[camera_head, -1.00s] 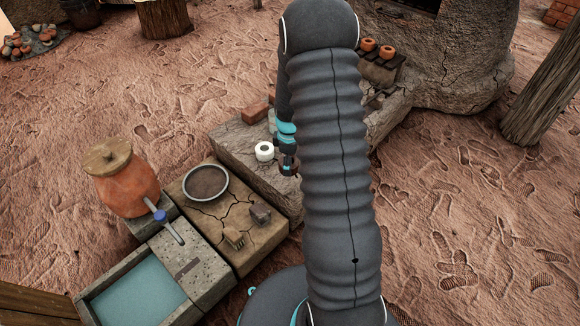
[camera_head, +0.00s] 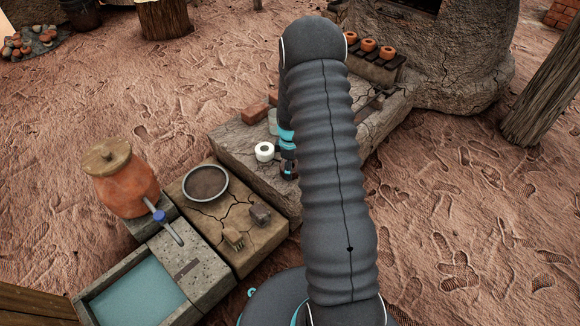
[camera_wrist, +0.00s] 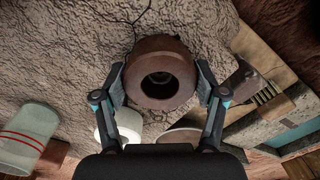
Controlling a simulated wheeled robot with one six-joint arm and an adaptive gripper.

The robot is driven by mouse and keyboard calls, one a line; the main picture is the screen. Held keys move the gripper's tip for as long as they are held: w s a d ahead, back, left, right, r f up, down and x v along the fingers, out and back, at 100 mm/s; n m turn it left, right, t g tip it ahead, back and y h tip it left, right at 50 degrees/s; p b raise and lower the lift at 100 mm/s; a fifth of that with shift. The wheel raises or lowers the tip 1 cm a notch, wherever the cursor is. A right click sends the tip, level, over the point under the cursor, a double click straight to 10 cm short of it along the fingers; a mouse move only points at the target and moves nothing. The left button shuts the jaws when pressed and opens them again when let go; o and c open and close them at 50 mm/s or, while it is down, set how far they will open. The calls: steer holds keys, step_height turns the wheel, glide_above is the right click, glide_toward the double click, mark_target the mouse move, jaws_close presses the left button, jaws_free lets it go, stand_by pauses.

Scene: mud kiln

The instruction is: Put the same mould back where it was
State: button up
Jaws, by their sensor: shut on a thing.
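A thick brown ring-shaped mould (camera_wrist: 160,94) with a round hole in the middle sits between the fingers of my gripper (camera_wrist: 161,84) in the wrist view. The fingers press its left and right sides. In the head view my gripper (camera_head: 289,172) is low over the front edge of the stone slab (camera_head: 237,150), where my arm hides much of it. I cannot tell whether the mould touches the slab. A white ring-shaped mould (camera_head: 264,152) stands on the slab just left of my gripper; it also shows in the wrist view (camera_wrist: 106,125).
A pale cylinder (camera_head: 273,122), red-striped in the wrist view (camera_wrist: 27,135), and bricks (camera_head: 254,113) stand behind. A low clay block with a round dish (camera_head: 205,184), a brush (camera_head: 234,239) and a dark block (camera_head: 260,214) lies left. Orange pots (camera_head: 369,45) stand at the back.

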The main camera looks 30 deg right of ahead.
steer(key=o, duration=1.5)
steer(key=shift+f, duration=0.1)
steer(key=shift+c, duration=0.2)
step_height(320, 180, up, 12)
steer(key=p, duration=0.1)
steer(key=s+a+r+m+t, duration=0.15)
steer(key=s+a+r, duration=0.35)
steer(key=r, duration=0.5)
steer(key=s+a+r+m+t, duration=0.1)
steer(key=s+a+r+m, duration=0.25)
steer(key=r, duration=0.65)
steer(key=s+a+r+m+t, duration=0.1)
steer(key=s+a+r+m, duration=0.2)
steer(key=s, duration=0.7)
steer(key=s+a+r+m+t, duration=0.2)
steer(key=s+a+r, duration=0.2)
steer(key=s, duration=0.5)
steer(key=shift+s+a+r+m, duration=0.25)
steer(key=shift+s+a+m, duration=0.15)
steer(key=shift+a, duration=0.1)
